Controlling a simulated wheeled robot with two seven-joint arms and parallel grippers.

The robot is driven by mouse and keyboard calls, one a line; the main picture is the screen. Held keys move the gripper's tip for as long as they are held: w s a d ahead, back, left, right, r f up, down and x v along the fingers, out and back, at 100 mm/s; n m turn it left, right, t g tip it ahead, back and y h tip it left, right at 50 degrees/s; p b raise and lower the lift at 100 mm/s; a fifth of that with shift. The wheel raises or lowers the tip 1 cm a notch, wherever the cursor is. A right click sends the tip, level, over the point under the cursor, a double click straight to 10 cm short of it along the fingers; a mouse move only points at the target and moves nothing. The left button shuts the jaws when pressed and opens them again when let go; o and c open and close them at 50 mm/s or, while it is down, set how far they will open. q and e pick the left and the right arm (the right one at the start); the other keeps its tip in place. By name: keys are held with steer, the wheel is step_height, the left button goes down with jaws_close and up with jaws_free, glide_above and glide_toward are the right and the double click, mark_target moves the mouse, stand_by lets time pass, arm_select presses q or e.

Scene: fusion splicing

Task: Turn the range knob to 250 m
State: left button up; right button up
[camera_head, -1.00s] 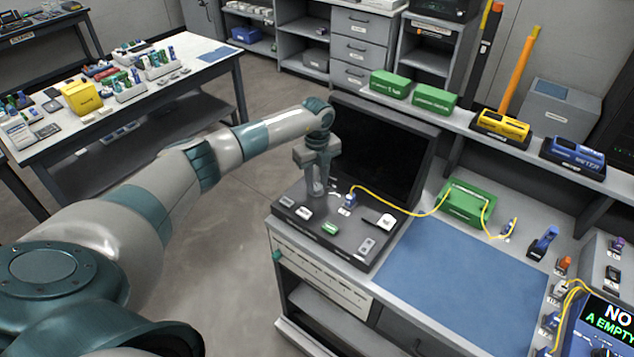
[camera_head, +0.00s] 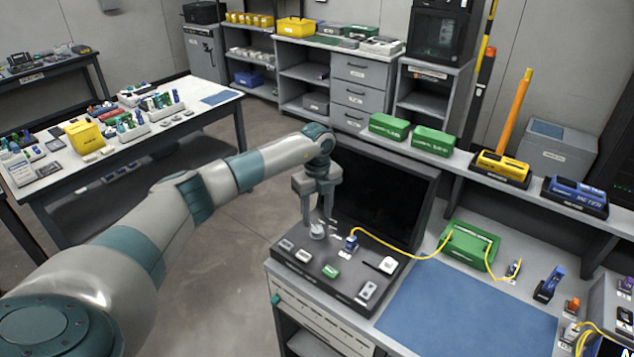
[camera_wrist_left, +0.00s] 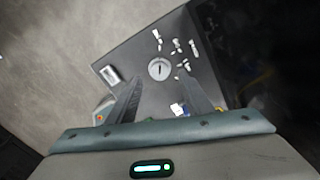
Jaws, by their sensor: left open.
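The range knob (camera_head: 317,231) is a pale round dial on the dark sloped panel of the instrument (camera_head: 345,272). In the left wrist view the knob (camera_wrist_left: 160,68) shows as a light disc with a dark pointer line, running roughly up and down the picture. Its scale marks are too small to read. My left gripper (camera_head: 318,217) is open above the knob, fingers pointing down on either side of it. In the wrist view the open fingers of my left gripper (camera_wrist_left: 161,82) lie left and right, just below the knob. Contact cannot be told. My right gripper is not in view.
A dark screen (camera_head: 380,200) stands behind the panel. A blue connector (camera_head: 351,243) with a yellow cable sits close right of the knob. The cable runs to a green box (camera_head: 468,243). A blue mat (camera_head: 465,310) lies clear at the right.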

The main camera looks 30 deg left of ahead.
mark_target(317, 229)
arm_select(q)
step_height(317, 229, up, 13)
steer(key=b, duration=0.3)
steer(key=shift+f+b, duration=0.1)
steer(key=shift+b, duration=0.2)
